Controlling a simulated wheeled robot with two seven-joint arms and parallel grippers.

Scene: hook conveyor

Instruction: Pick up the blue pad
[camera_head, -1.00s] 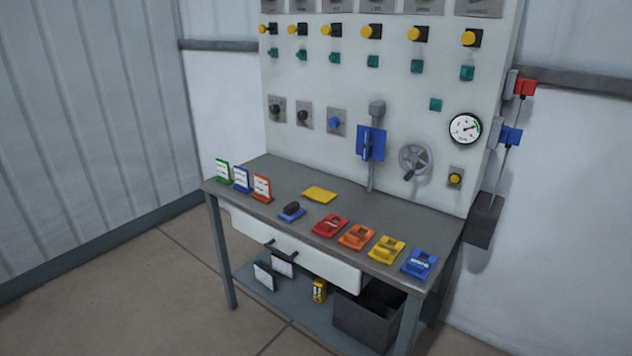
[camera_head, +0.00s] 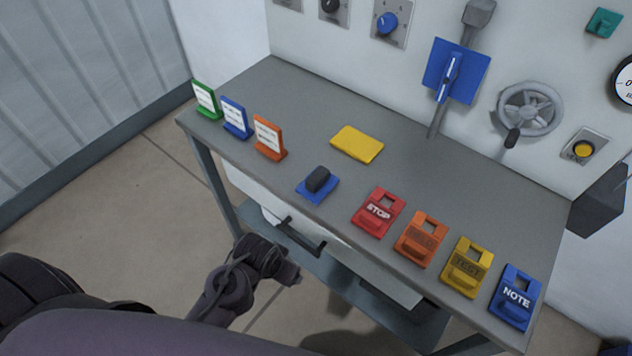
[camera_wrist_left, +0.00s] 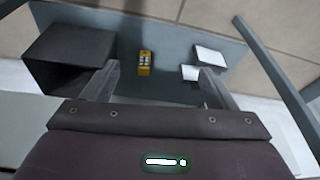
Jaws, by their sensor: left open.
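A small blue pad (camera_head: 329,195) with a dark block-shaped grip (camera_head: 317,178) on top lies near the front edge of the grey table, left of the red STOP tag. My left gripper (camera_head: 290,274) is low in front of the table, below the tabletop and apart from the pad. In the left wrist view its two fingers (camera_wrist_left: 157,82) are spread, with nothing between them, above the lower shelf. The pad is not in the wrist view. My right gripper is not in view.
Red, orange, yellow and blue NOTE tags (camera_head: 516,300) line the front right. A yellow pad (camera_head: 357,144) lies behind; three standing cards (camera_head: 237,118) are at left. A drawer handle (camera_head: 301,238) juts near my gripper. The shelf holds a dark bin (camera_wrist_left: 68,62) and yellow box (camera_wrist_left: 146,63).

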